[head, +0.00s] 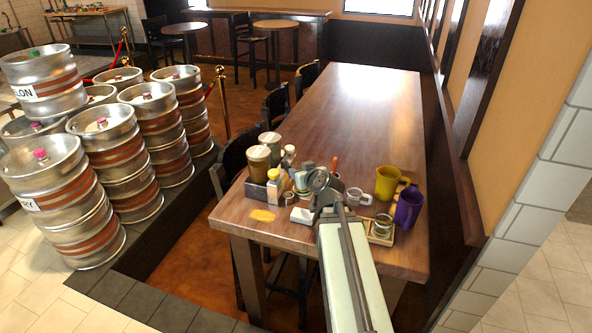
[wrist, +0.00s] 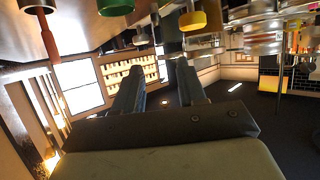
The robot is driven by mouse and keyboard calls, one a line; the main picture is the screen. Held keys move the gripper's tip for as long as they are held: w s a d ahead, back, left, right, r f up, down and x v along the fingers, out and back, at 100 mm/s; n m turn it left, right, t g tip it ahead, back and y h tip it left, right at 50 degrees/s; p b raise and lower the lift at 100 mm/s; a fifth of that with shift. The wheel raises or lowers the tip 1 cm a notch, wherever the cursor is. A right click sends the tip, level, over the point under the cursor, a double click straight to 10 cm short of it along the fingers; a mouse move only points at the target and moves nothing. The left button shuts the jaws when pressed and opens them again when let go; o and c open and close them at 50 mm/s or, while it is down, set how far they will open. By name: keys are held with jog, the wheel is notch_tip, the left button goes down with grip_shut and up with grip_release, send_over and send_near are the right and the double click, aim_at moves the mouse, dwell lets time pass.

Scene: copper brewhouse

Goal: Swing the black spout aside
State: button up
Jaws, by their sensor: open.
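I cannot pick out a black spout with certainty in either view. My gripper (wrist: 160,64) shows in the wrist view with its two fingers apart and nothing between them. In the head view my arm reaches over the near end of the wooden table (head: 345,110) and hides part of the clutter there. The wrist picture is turned over, so the table things hang from its top edge. A yellow-capped container (wrist: 193,20) shows just above the fingertips, with a green cap (wrist: 116,5) to its left. The gripper appears clear of both.
Lidded jars (head: 258,162) and a yellow-capped bottle (head: 272,186) stand left of my arm. A white mug (head: 356,198), yellow jug (head: 387,183), purple jug (head: 407,208) and small wooden tray (head: 388,240) are right. The far tabletop is clear. Stacked kegs (head: 60,210) stand left.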

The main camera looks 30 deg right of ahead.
jog(key=shift+s+r, duration=0.15)
jog(key=shift+s, duration=0.1)
